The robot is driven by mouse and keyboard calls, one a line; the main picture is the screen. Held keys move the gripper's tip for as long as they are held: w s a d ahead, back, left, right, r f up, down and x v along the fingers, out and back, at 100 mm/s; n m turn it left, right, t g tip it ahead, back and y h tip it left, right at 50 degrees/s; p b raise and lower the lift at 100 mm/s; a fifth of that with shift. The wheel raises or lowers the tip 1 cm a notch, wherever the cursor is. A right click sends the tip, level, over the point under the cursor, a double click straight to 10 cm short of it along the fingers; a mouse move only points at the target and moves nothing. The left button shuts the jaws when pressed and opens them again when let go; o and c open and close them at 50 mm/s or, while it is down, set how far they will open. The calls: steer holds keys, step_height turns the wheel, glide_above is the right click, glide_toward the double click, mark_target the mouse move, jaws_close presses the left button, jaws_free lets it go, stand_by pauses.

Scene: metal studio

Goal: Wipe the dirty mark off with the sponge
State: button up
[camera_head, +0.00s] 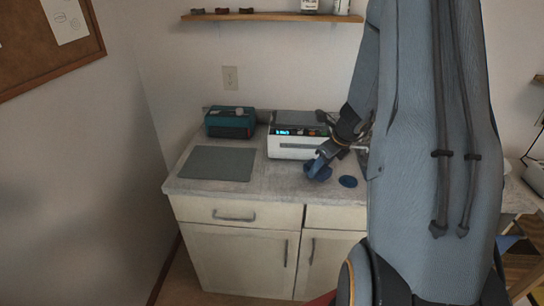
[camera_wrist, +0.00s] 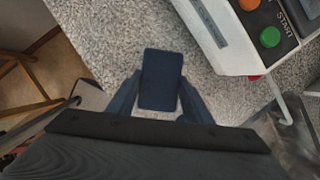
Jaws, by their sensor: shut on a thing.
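My gripper (camera_head: 319,168) is low over the speckled grey counter, near its front edge. In the wrist view its fingers (camera_wrist: 160,98) are shut on a dark blue block, the sponge (camera_wrist: 162,78), which sticks out beyond the fingertips. I cannot tell whether the sponge touches the counter. A flat, dark blue oval patch (camera_head: 348,181) lies on the counter just right of my gripper in the head view. I cannot tell for sure whether it is the dirty mark. No other mark is clear in either view.
A white device (camera_head: 292,152) with a lit display stands close behind my gripper; its green START button (camera_wrist: 270,37) shows in the wrist view. A grey mat (camera_head: 216,163) and a teal box (camera_head: 230,121) are on the left. The counter (camera_head: 270,184) is bare between mat and gripper.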

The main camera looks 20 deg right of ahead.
step_height(320, 180, up, 3)
steer(key=shift+a+r+p, duration=0.1)
steer(key=shift+p, duration=1)
steer(key=shift+r, duration=1.15)
